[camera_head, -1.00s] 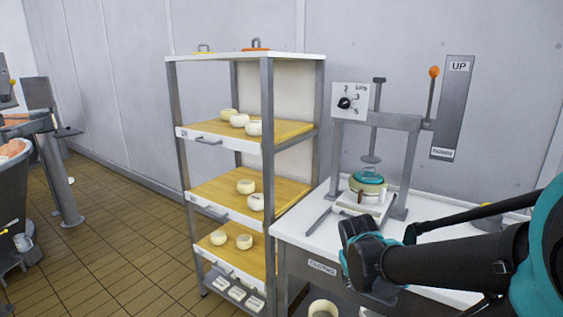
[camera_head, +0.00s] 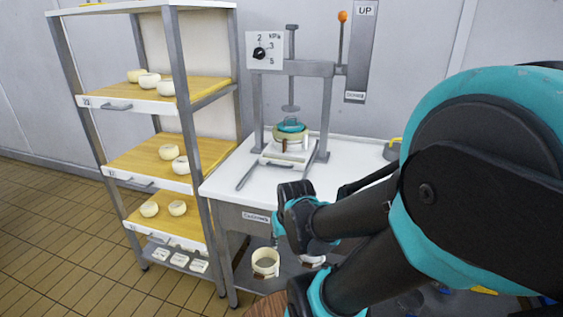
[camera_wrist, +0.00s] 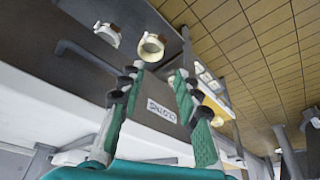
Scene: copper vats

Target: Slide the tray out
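A small white tray (camera_head: 284,158) sits under the press on the white-topped table. It carries a round mould with a teal lid (camera_head: 291,125) below the raised press plate. Two grey rails run forward from beneath it. The shelf rack also holds wooden trays with white fronts and handles: an upper one (camera_head: 205,85), a middle one (camera_head: 128,155) and a lower one (camera_head: 139,212), each bearing pale cheeses. My gripper (camera_wrist: 155,85) is open and empty in the wrist view, in front of the table's grey front. I cannot make out its fingers in the head view.
A labelled drawer front (camera_head: 256,217) is below the tabletop; its label also shows in the wrist view (camera_wrist: 162,110). Ring moulds (camera_head: 265,262) stand on the shelf beneath. An orange-knobbed lever (camera_head: 342,17) is beside the press. Tiled floor is clear at left.

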